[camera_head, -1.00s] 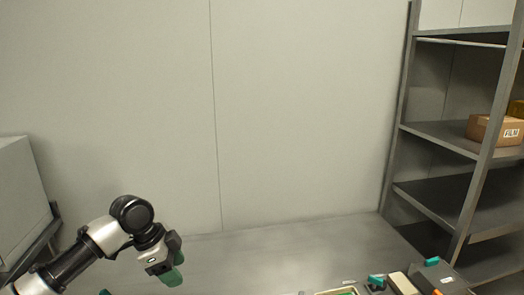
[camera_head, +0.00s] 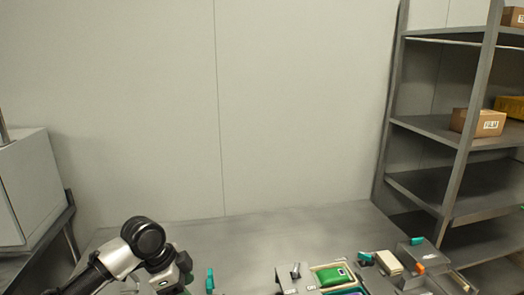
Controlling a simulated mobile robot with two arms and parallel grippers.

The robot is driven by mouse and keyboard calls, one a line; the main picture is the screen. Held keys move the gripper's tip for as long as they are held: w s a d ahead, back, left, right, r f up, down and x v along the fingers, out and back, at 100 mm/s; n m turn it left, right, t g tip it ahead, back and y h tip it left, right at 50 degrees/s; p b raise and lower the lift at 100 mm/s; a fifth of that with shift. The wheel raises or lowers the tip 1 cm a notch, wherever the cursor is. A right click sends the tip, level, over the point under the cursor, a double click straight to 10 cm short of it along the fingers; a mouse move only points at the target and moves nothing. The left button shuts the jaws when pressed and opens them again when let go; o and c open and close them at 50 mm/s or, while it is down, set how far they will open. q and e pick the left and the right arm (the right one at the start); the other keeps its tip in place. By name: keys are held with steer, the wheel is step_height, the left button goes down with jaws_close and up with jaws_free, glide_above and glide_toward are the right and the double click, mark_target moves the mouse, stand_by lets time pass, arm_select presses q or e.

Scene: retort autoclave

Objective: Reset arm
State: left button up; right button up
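My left arm comes in from the lower left in the head view, over the near left part of the grey metal table (camera_head: 265,238). My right gripper is not in view.
A station with a green packet (camera_head: 335,276) in a tray, a beige block (camera_head: 388,262) and teal levers stands at the near right. A shelf rack (camera_head: 428,126) with a FILM box (camera_head: 478,122) is at the right. A grey cabinet (camera_head: 28,185) stands left. The table's back middle is clear.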

arm_select(q)
steer(key=s+d+f+n+t, duration=0.1)
steer(key=s+d+f+n, duration=0.15)
steer(key=s+f, duration=0.45)
steer(key=s+d+f+n+t, duration=0.15)
steer(key=s+d+f, duration=0.3)
steer(key=s, duration=0.45)
steer(key=s+a+f+n+y, duration=0.1)
steer(key=s+a+n+y, duration=0.1)
steer(key=s+a+n, duration=0.4)
steer(key=s+a+f+n+y, duration=0.15)
steer(key=s+a+n, duration=0.3)
steer(key=s, duration=0.45)
step_height(320, 180, down, 28)
steer(key=m+g+b, duration=0.1)
steer(key=b, duration=0.3)
steer(key=s+a+f+g+b, duration=0.1)
steer(key=s+a+f+b, duration=0.1)
steer(key=s+f, duration=1.4)
step_height(320, 180, down, 4)
steer(key=shift+s+a+f+y+b, duration=0.15)
steer(key=shift+a+f+y+b, duration=0.15)
steer(key=shift+y+b, duration=0.2)
